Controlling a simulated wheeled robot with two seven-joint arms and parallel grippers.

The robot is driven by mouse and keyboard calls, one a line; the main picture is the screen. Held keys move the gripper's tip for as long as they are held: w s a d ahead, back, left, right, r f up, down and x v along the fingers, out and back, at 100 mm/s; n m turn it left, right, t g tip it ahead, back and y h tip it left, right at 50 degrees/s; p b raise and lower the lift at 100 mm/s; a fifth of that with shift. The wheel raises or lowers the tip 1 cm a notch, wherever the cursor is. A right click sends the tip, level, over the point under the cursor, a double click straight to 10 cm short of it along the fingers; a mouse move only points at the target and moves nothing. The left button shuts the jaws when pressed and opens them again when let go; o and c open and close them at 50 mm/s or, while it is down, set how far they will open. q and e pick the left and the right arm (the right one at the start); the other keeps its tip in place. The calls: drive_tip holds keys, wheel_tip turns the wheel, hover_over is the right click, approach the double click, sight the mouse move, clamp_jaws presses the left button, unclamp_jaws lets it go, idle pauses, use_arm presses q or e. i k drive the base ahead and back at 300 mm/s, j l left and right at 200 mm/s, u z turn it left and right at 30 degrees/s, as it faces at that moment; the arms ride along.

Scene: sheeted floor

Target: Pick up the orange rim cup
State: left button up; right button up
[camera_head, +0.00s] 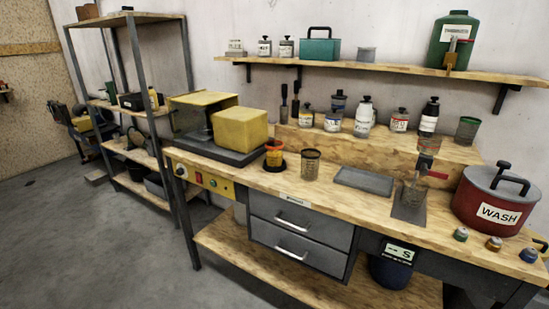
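The orange rim cup (274,157) stands upright on the wooden workbench (345,200), left of the middle of the view. Its upper part is orange and a dark round base or ring shows around its foot. A brownish, see-through cup (310,164) stands just to its right, apart from it. Neither of my grippers shows in the head view.
A yellow block-like machine (240,129) on a dark base stands close left of the cup. Bottles line the raised ledge behind. Floor is free at front left.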

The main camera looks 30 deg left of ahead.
sight(273, 149)
drive_tip(key=i+j+u, duration=0.1)
drive_tip(key=i+j, duration=0.75)
drive_tip(key=i, duration=0.25)
drive_tip(key=u, duration=0.05)
